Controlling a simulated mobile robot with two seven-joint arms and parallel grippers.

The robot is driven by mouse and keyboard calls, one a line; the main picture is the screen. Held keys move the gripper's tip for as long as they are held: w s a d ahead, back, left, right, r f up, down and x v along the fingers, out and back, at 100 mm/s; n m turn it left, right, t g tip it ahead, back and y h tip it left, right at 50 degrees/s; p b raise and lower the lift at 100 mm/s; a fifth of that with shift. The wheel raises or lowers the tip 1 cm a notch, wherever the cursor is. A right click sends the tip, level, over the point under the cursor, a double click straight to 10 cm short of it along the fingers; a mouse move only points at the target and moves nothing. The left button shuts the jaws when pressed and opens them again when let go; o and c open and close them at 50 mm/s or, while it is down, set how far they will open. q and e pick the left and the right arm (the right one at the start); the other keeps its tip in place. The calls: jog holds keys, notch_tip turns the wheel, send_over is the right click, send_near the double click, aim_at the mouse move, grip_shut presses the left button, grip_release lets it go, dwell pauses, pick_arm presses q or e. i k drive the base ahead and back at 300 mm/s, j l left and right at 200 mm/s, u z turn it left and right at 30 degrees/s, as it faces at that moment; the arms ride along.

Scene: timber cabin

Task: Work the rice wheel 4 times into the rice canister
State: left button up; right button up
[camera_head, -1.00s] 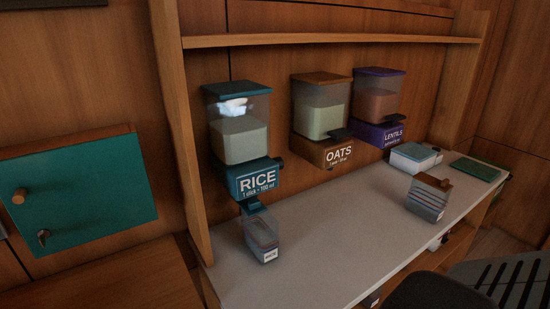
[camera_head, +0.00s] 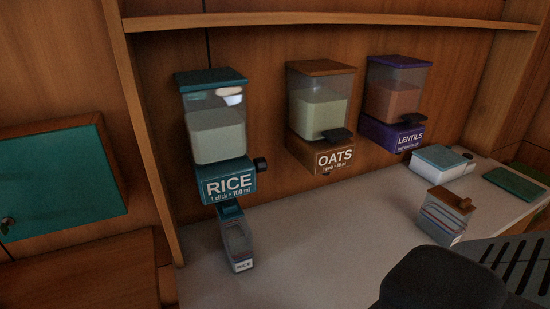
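The rice dispenser (camera_head: 216,130) hangs on the wall with a teal lid, a clear hopper partly full of pale grain and a teal base labelled "RICE, 1 click = 100 ml". Its small dark wheel (camera_head: 260,164) sticks out at the right side of the base. The rice canister (camera_head: 237,243), a clear narrow box with a teal top piece and a white label, stands on the counter below the dispenser's spout. I cannot tell how much is in it. A dark arm part of mine fills the lower right. Neither gripper's fingers show.
The oats dispenser (camera_head: 318,110) and the lentils dispenser (camera_head: 394,100) hang to the right. A striped container (camera_head: 444,216), a white and teal box (camera_head: 441,161) and a green mat (camera_head: 515,183) lie on the grey counter (camera_head: 310,240). The counter's middle is clear. A teal cabinet door (camera_head: 60,180) is at left.

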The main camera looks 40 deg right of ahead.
aim_at(260, 163)
jog(key=l, duration=0.65)
jog(key=k+l, duration=0.1)
jog(key=l, duration=0.55)
jog(key=l+u, duration=0.1)
jog(key=l, duration=0.55)
jog(key=k, duration=0.05)
